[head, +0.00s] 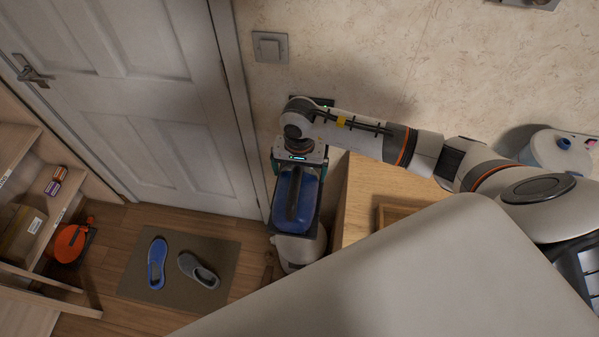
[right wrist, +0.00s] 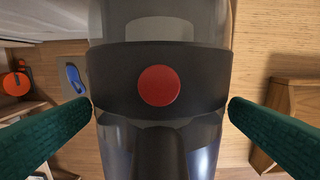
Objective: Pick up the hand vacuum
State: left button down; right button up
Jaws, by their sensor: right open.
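The hand vacuum (head: 296,196) has a blue body and a dark handle and stands close to the wall between the door and the wooden cabinet. In the right wrist view the vacuum (right wrist: 160,115) fills the middle, with a dark band, a red round button and a clear grey part. My right gripper (head: 298,172) is over the vacuum, open. Its green fingers show in the right wrist view (right wrist: 160,103), one on each side of the vacuum's body. The lower part of the vacuum is partly hidden. My left gripper is not in view.
A wooden cabinet (head: 352,205) stands close at the right of the vacuum. A white rounded object (head: 300,252) is just below it in the picture. A mat (head: 218,250) with two shoes lies on the floor, left. A white door (head: 150,165) is behind.

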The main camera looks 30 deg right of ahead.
jog(key=shift+f, duration=0.25)
jog(key=shift+w, duration=0.1)
jog(key=c, duration=1.4)
jog(key=shift+w+r, duration=0.1)
jog(key=shift+c, duration=0.7)
